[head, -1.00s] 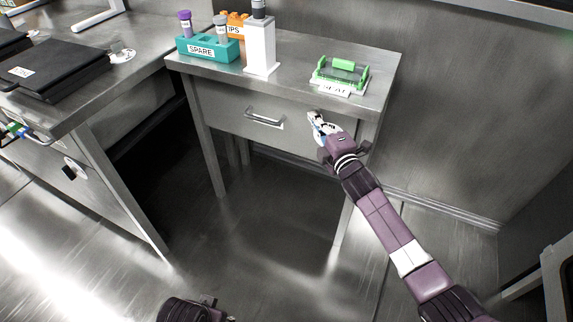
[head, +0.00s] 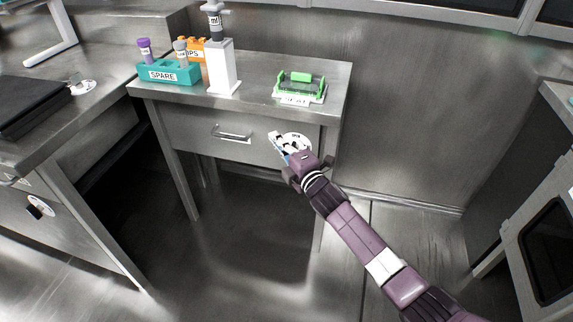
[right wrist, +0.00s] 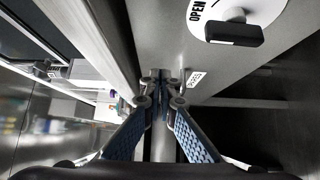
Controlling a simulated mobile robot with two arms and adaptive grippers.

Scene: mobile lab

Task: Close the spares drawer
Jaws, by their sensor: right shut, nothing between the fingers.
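The drawer front (head: 195,125) sits under the small grey table's top, with a bar handle (head: 232,133) at its middle. It looks about flush with the table; a small gap cannot be ruled out. My right gripper (head: 277,138) is shut and empty, in front of the drawer's right part, to the right of the handle. Behind it a white round dial (head: 303,139) shows partly. In the right wrist view the dial (right wrist: 207,12) reads OPEN and has a black knob. My closed fingertips (right wrist: 160,78) are close to a small white label (right wrist: 195,78); contact cannot be told.
On the tabletop (head: 255,90) stand a teal SPARE rack (head: 168,74), an orange rack, a white stand (head: 222,68) and a green-and-white holder (head: 300,87). A bench with a black case (head: 32,108) is at left. Floor before the table is clear.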

